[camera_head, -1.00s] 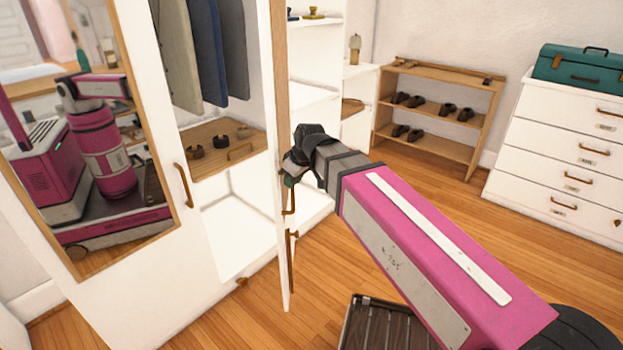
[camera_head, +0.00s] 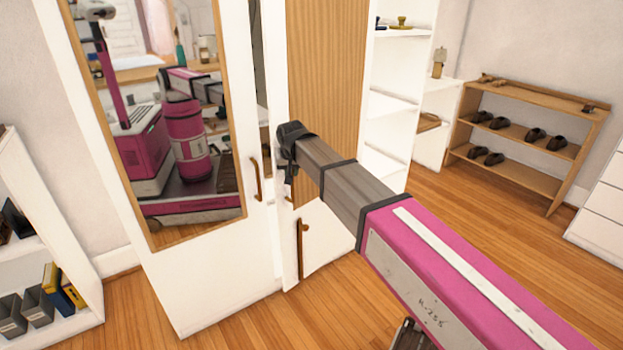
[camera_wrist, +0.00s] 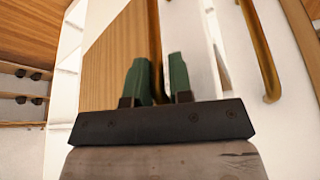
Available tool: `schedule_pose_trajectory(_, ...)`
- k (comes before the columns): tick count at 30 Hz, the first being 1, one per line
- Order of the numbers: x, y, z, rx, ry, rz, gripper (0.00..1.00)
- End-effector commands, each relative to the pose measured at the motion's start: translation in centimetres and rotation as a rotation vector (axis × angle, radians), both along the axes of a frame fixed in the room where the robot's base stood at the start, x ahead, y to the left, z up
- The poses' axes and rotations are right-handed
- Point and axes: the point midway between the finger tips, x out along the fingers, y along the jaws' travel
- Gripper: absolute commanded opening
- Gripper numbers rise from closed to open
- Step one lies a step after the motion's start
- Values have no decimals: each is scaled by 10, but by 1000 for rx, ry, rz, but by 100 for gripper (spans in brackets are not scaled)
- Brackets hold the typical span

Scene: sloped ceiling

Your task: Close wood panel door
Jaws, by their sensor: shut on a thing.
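The wood panel door (camera_head: 327,80) is the right door of a white wardrobe. Its wooden front faces me, and a narrow dark gap (camera_head: 259,75) shows between it and the mirror door (camera_head: 215,260). In the wrist view, the door's wood panel (camera_wrist: 108,62) fills the middle left. My gripper (camera_wrist: 161,78) has its green fingers on either side of a vertical brass door handle (camera_wrist: 154,40) and is shut on it. In the head view, my wrist hides most of the fingers and the held handle.
The mirror door carries its own brass handle (camera_head: 256,180). A lower brass handle (camera_head: 302,245) sits below my gripper. White shelves (camera_head: 397,100) stand right of the door, and a wooden shoe rack (camera_head: 525,140) farther right. A white bookcase (camera_head: 40,250) stands at left. Wood floor is clear at right.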

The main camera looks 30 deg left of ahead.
Motion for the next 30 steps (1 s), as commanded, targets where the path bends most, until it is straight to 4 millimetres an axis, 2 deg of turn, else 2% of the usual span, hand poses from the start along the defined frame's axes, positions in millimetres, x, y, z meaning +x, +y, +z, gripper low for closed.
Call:
schedule_pose_trajectory(1,11,20,1,1,-10,-32,0)
schedule_pose_trajectory(3,14,35,1,1,-9,-50,0)
schedule_pose_trajectory(9,22,64,1,0,-8,-50,0)
schedule_pose_trajectory(16,25,76,1,1,-9,-49,0)
schedule_pose_trajectory(27,27,80,1,2,-11,-48,0)
schedule_pose_trajectory(28,27,80,1,1,-10,-47,28)
schedule_pose_trajectory(29,27,80,1,1,-10,-47,38)
schedule_pose_trajectory(30,26,80,1,1,-9,-47,40)
